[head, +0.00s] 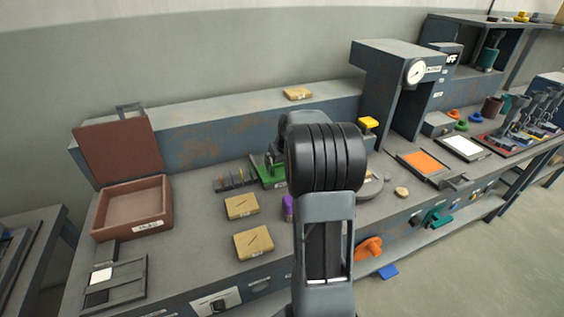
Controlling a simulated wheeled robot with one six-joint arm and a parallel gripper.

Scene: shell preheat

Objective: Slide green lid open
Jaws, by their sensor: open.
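A green flat part (270,173), which may be the green lid, lies on the grey workbench (200,205) just left of my arm. A darker upright piece stands at it, and its right side is hidden behind my arm. I cannot tell whether it is slid open or shut. My arm rises through the middle of the head view, with its black ribbed joint just right of the green part. My gripper and its fingertips are hidden behind the arm, so I cannot see what they are near.
An open brown box (135,205) stands at the left. Two tan labelled blocks (242,207) and a purple piece (288,207) lie near the green part. A press with a round gauge (415,72) stands behind right. An orange-topped tray (427,163) lies right.

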